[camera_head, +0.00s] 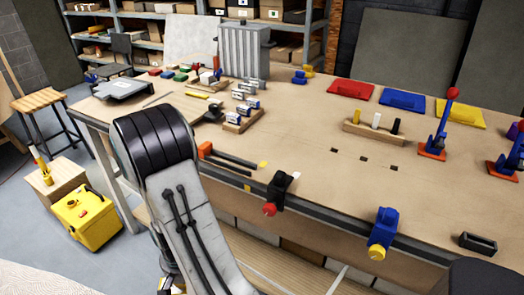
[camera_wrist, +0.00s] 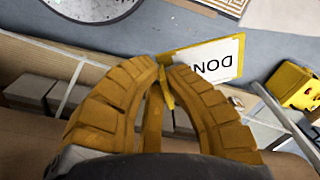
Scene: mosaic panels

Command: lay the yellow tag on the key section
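In the wrist view my gripper (camera_wrist: 164,66) has two ribbed, orange-yellow fingers, with their tips nearly together. A thin yellow piece, seemingly the yellow tag (camera_wrist: 166,88), shows nearly edge-on between the tips, and the fingers look shut on it. The gripper hangs beyond the bench edge, over the floor. In the head view the gripper is hidden behind my own arm. I cannot pick out a section marked as key. Red (camera_head: 351,89), blue (camera_head: 402,101) and yellow (camera_head: 459,113) panels lie at the back right of the bench.
The workbench (camera_head: 300,125) is bare in its middle. A wooden block with pegs (camera_head: 374,131), blue-and-red clamps (camera_head: 438,135) and a grey finned block (camera_head: 240,50) stand on it. A yellow-edged sign (camera_wrist: 215,62) and a yellow case (camera_wrist: 294,87) lie below the gripper.

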